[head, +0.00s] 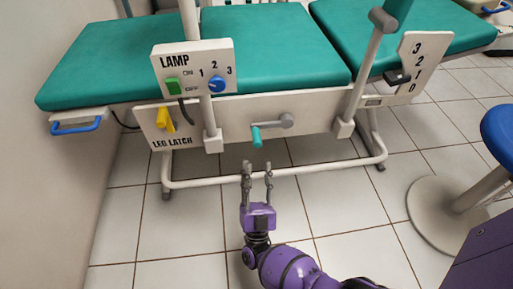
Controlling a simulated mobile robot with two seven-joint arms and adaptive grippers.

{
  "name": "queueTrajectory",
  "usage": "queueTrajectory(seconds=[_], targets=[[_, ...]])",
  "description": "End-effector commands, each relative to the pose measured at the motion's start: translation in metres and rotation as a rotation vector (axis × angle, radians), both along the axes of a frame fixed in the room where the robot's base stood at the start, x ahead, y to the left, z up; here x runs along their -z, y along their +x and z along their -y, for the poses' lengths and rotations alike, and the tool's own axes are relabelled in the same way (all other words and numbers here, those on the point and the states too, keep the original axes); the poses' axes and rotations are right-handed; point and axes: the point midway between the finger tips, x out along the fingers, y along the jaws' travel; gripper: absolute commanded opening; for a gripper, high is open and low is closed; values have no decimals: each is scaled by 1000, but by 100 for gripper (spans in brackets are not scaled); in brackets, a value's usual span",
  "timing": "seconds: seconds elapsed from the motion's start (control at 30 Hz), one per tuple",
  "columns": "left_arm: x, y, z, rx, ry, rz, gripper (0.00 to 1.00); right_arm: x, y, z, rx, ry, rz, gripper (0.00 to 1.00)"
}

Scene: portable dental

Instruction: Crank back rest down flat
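The crank (272,130) sits on the white side rail of the dental bed, with a grey hub and arm and a teal handle (256,137) at its left end, pointing down and toward me. My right gripper (257,166), purple with grey fingers, is below the handle in the picture. Its fingers are apart and nothing is between them. The teal back rest (400,28) is at the upper right and looks flat or slightly raised; I cannot tell its exact angle. A white scale plate (411,62) marked 3, 2, 1, 0 has a dark pointer (397,77) between 1 and 2. My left gripper is not in view.
A lamp panel (193,68) with a green switch and blue knob stands left of the crank. A yellow leg latch (165,119) is farther left. White posts (360,75) and the lower frame bar (290,172) border the crank. A blue stool (499,128) is at right.

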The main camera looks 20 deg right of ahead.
Motion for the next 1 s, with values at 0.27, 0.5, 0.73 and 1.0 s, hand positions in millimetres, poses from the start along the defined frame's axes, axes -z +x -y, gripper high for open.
queueTrajectory(seconds=[0.27,0.5,0.73,1.0], targets=[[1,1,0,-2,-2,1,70,-28,24,12,1,-1,9,33],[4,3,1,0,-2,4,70,-49,45,21,2,0,6,33],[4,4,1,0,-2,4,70,-55,50,23,0,-1,3,33],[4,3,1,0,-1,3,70,-54,50,23,1,0,3,17]])
